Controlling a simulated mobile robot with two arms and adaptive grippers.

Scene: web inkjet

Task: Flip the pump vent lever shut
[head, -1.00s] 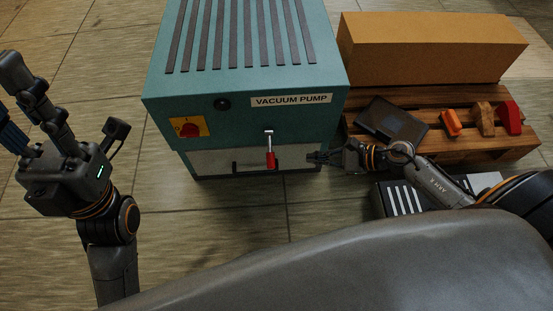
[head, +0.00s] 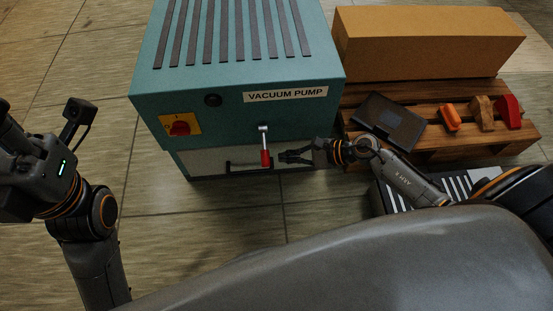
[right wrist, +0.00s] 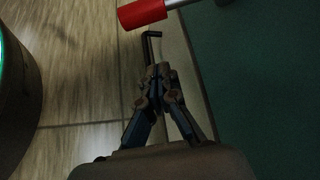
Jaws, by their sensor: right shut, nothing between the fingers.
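The teal vacuum pump (head: 220,115) stands on the floor in the middle of the head view. Its vent lever (head: 265,146) has a silver shaft and a red grip that hangs downward on the front face. My right gripper (head: 284,156) is shut and empty, just right of the red grip and apart from it. In the right wrist view the red grip (right wrist: 142,13) is at the top, beyond the closed fingertips (right wrist: 160,68).
A red knob on a yellow plate (head: 181,124) is on the pump's front left. A black bar handle (right wrist: 150,46) sits below the lever. A wooden pallet (head: 440,148) at right bears a dark case (head: 388,122), a cardboard box (head: 425,42) and several small blocks. Floor at left is clear.

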